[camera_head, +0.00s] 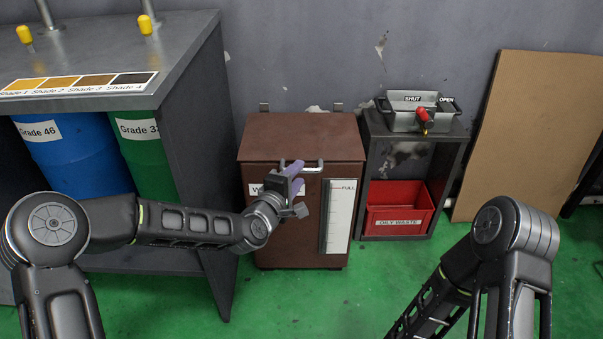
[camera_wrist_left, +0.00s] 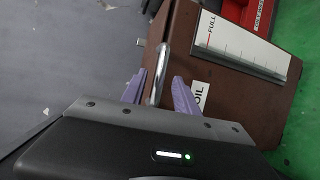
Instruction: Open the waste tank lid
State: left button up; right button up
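The waste tank is a brown box (camera_head: 285,230) against the wall, with a flat brown lid (camera_head: 302,136) lying shut on top. A silver bar handle (camera_head: 302,167) is at the lid's front edge; it also shows in the left wrist view (camera_wrist_left: 159,75). My left gripper (camera_head: 296,178) is at this handle. In the left wrist view its purple fingers (camera_wrist_left: 158,93) stand apart on either side of the bar, with a visible gap, so it is open around the handle. The tank's front label is partly hidden by the gripper. My right gripper is out of view.
A white FULL gauge (camera_head: 340,217) is on the tank's front right. A dark stand (camera_head: 374,165) on the right holds a SHUT/OPEN tray and a red bin (camera_head: 398,200). A grey bench (camera_head: 190,130) with blue and green drums is on the left. The green floor in front is clear.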

pick_arm(q)
jog(key=shift+b+x, duration=0.3)
jog(key=shift+x, duration=1.4)
jog(key=shift+c, duration=0.3)
grip_shut()
